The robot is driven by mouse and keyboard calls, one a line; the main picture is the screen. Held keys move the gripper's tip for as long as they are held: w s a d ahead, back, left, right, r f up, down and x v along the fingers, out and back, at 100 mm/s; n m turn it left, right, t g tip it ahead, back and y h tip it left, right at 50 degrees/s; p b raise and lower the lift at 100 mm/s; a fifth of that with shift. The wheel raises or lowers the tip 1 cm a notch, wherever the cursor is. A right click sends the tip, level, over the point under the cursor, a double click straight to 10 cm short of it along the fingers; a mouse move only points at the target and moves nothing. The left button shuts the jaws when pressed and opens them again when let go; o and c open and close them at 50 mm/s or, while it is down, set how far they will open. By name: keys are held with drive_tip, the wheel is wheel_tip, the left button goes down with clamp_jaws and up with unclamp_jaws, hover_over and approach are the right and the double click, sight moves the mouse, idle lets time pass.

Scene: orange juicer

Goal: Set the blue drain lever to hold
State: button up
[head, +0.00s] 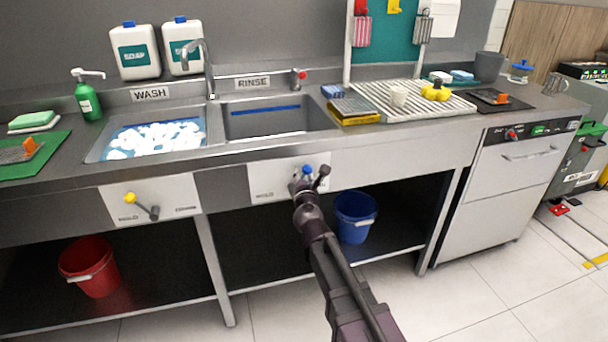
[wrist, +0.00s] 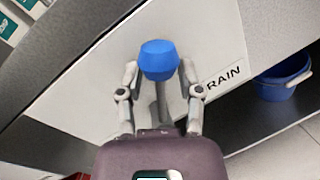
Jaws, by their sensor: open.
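The blue drain lever's knob (head: 307,168) shows at the white panel (head: 262,182) below the rinse sink. It also shows in the wrist view (wrist: 158,58), with a grey stem (wrist: 161,100) below it running toward my gripper. My gripper (head: 309,179) is open in front of the panel. In the wrist view my gripper (wrist: 159,70) has one finger on each side of the knob; I cannot tell whether either touches it. The word DRAIN (wrist: 226,76) is to the right of the knob. In the head view a small, partly legible label is at the panel's left.
A yellow-knobbed lever (head: 131,198) is on the panel under the wash sink. A blue bucket (head: 355,215) stands on the shelf below and right of my gripper, and a red bucket (head: 90,267) stands at left. The counter's front edge (head: 230,157) runs above the panels.

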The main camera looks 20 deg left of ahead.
drive_tip(key=shift+c, duration=0.2)
clamp_jaws()
